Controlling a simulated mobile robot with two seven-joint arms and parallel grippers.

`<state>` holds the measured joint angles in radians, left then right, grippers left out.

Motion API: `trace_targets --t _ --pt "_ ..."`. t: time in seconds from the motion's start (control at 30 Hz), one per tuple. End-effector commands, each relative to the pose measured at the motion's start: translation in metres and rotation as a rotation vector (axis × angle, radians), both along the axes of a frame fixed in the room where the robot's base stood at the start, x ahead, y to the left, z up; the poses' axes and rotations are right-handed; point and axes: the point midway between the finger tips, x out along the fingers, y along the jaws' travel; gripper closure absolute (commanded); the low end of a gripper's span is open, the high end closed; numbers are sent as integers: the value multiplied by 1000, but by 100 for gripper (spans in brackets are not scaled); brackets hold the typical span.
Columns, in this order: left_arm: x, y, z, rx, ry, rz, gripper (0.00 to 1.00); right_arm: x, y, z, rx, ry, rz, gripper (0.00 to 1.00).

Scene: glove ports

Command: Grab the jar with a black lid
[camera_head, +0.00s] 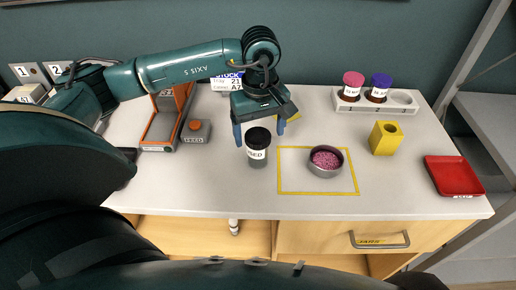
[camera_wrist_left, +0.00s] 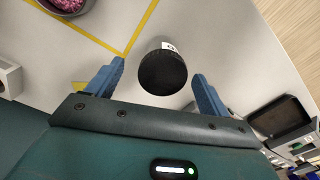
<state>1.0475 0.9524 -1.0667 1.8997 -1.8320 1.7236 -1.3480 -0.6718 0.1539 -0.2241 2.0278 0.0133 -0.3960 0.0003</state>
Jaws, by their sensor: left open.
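The jar with a black lid (camera_head: 258,148) stands upright on the light grey worktop, left of the yellow taped square, with a white label on its side. My left gripper (camera_head: 259,132) is above and just behind it in the head view, its blue fingers spread apart. In the left wrist view the black lid (camera_wrist_left: 162,72) shows from above, ahead of and between the open left fingertips (camera_wrist_left: 159,72). I see no contact between fingers and jar. My right gripper is not in view.
A bowl of pink bits (camera_head: 325,161) sits inside the yellow taped square. A white rack (camera_head: 345,104) holds jars with pink and purple lids. A yellow block (camera_head: 385,138) and a red tray (camera_head: 453,176) stand at right. An orange-grey device (camera_head: 165,130) stands at left.

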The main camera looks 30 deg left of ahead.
Motion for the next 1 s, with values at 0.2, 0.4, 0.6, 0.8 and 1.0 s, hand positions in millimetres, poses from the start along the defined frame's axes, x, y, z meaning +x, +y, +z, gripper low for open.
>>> trace_targets --t 0.2,0.4,0.6,0.8,1.0 --pt "-3 3 -30 0 3 0 20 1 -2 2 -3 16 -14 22" --pt "-2 4 -37 1 1 0 20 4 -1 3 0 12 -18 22" --pt "-2 4 -37 -1 1 0 27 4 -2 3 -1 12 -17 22" --pt "-2 3 -37 -1 1 0 44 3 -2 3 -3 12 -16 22" --pt "-2 3 -36 -1 1 0 60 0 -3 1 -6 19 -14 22"
